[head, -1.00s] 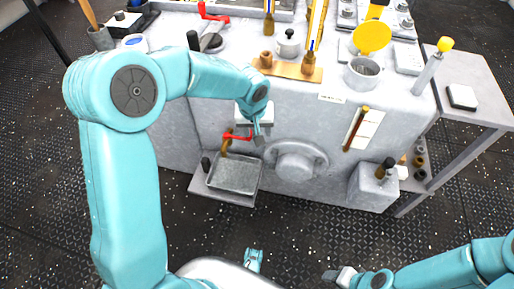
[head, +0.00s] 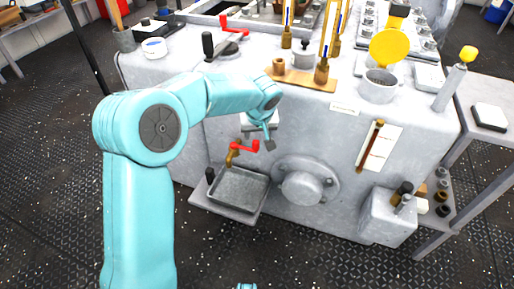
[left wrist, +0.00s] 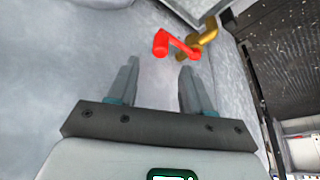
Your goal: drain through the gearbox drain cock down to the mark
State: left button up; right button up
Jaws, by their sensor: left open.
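The gearbox drain cock is a brass tap (head: 232,156) with a red crank handle (head: 246,147), low on the front of the grey gearbox housing (head: 225,140). My left gripper (head: 266,139) is open and empty, just right of the red handle in the head view. In the left wrist view, the red handle (left wrist: 174,44) and brass tap (left wrist: 207,34) lie beyond the open fingers (left wrist: 160,72), apart from them. A grey tray (head: 240,189) stands under the cock. A brass-framed sight glass (head: 370,145) slants against a pale plate (head: 385,146); its level and mark are too small to read.
A round flanged boss (head: 304,184) juts out right of the tray. A small box with a knob (head: 388,218) sits lower right. A yellow-lidded filler (head: 380,86) and a red-handled crank (head: 233,25) are on top. Deck floor (head: 320,265) in front is clear.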

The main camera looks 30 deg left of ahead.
aim_at(256, 141)
pick_arm(q)
jog(key=b+x, duration=0.2)
jog(key=x, duration=0.6)
jog(key=shift+r, duration=0.1)
pick_arm(e)
jog(key=w+f, duration=0.1)
jog(key=f, duration=0.1)
jog(key=shift+w+f+t, duration=0.3)
jog(key=shift+w+f, duration=0.05)
jog(key=shift+w, duration=0.05)
pick_arm(q)
grip_shut()
